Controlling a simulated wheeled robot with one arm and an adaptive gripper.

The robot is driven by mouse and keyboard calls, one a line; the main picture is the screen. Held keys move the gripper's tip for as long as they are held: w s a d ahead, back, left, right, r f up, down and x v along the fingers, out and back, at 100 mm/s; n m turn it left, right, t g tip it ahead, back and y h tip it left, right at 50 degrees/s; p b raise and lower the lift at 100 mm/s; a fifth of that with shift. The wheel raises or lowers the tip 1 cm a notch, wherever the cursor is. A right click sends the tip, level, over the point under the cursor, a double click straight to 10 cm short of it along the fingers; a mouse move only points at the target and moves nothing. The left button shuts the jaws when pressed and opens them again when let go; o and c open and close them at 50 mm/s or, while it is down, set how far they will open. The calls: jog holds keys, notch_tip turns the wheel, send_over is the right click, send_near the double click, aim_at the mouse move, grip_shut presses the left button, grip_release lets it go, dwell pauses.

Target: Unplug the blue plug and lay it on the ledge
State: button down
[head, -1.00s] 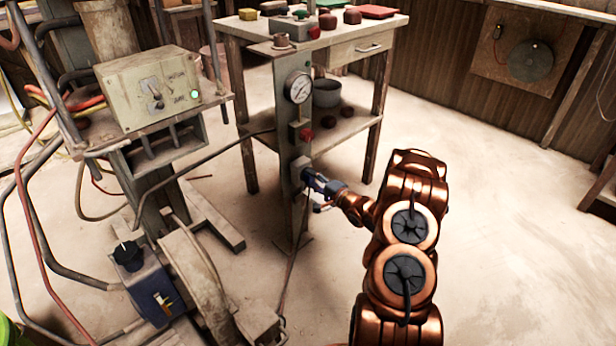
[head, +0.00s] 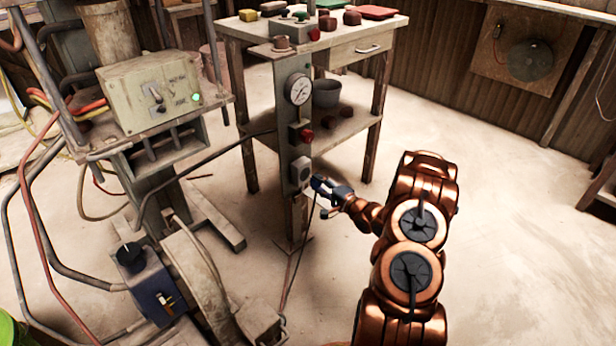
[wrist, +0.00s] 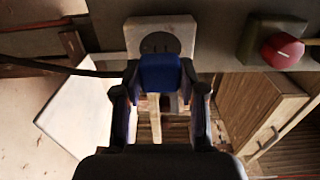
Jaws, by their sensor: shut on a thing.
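The blue plug (wrist: 160,74) is held between the fingers of my gripper (wrist: 160,92), shut on it. In the head view my gripper (head: 330,189) is just right of and below the grey socket (head: 300,173) on the upright panel, with a small gap between. In the wrist view the socket (wrist: 158,43) shows its dark round face with slots, uncovered beyond the plug. A dark cable (head: 308,225) hangs down near my gripper towards the floor. I cannot tell for sure which surface is the ledge.
A control box (head: 150,92) stands left. The floor at right is clear.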

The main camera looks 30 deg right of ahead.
jog(key=shift+p+v, duration=0.4)
jog(key=shift+v, duration=0.75)
jog(key=d+n+b, duration=0.1)
jog(key=w+d+f+n+b, duration=0.1)
jog(key=f+n+b, duration=0.1)
jog(key=n, duration=0.1)
jog(key=shift+w+d+f, duration=0.15)
jog(key=shift+d+f, duration=0.1)
jog(key=shift+d, duration=0.15)
jog(key=w+d+n+b, duration=0.1)
jog(key=n, duration=0.1)
jog(key=d+f+n+b, duration=0.1)
jog(key=n, duration=0.1)
jog(key=w+d+n+b, duration=0.1)
jog(key=n+b, duration=0.1)
jog(key=n, duration=0.1)
jog(key=shift+w+d+f, duration=0.3)
jog(key=shift+d+f, duration=0.1)
jog(key=shift+w+d+f+n+b, duration=0.1)
jog(key=shift+w+d+n+b, duration=0.2)
jog(key=shift+n, duration=0.3)
jog(key=shift+w+d+n+b, duration=0.2)
jog(key=shift+n+b, duration=0.1)
jog(key=shift+n, duration=0.3)
jog(key=shift+f+b, duration=1.65)
jog(key=shift+f, duration=0.8)
